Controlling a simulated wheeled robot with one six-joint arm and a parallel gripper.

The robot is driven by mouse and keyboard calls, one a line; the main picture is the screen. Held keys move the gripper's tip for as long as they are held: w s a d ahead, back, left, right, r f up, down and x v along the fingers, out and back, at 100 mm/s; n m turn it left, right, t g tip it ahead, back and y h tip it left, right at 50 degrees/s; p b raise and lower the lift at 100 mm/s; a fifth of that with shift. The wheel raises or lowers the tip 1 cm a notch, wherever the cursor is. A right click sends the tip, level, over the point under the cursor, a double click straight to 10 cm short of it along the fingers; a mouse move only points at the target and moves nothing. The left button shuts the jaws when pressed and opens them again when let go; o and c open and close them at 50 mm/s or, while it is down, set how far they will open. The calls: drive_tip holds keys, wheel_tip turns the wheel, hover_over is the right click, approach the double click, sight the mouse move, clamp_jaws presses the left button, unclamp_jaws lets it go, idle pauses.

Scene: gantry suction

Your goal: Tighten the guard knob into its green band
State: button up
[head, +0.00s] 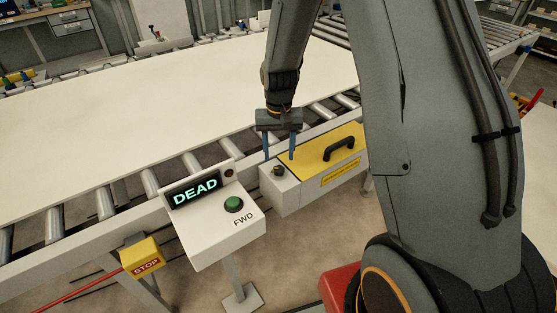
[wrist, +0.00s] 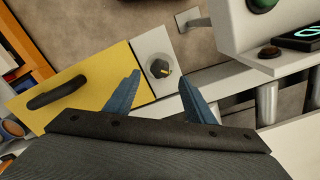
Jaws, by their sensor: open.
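The guard knob (head: 279,171) is a small dark round knob on top of a light grey box (head: 285,192), at the left end of the yellow guard cover. In the wrist view the knob (wrist: 160,69) shows a yellow pointer mark on its rim. I cannot make out a green band around it. My gripper (head: 279,155) hangs just above the knob, with blue fingers spread.
The yellow cover (head: 310,150) has a black handle (head: 339,149). A control box (head: 210,222) beside it reads "DEAD" and has a green FWD button (head: 234,204). A yellow STOP box (head: 142,257) is at lower left. A large pale board (head: 170,100) lies on the roller conveyor.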

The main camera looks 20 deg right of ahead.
sight(279, 168)
drive_tip(key=shift+f+p, duration=0.65)
drive_tip(key=shift+f, duration=2)
drive_tip(key=c, duration=1.1)
drive_tip(key=shift+o, duration=0.2)
drive_tip(key=shift+m, duration=1.1)
drive_tip(key=o, duration=1.1)
drive_tip(key=shift+c, duration=0.2)
drive_tip(key=shift+r+b, duration=1.25)
drive_tip(key=shift+r, duration=2.65)
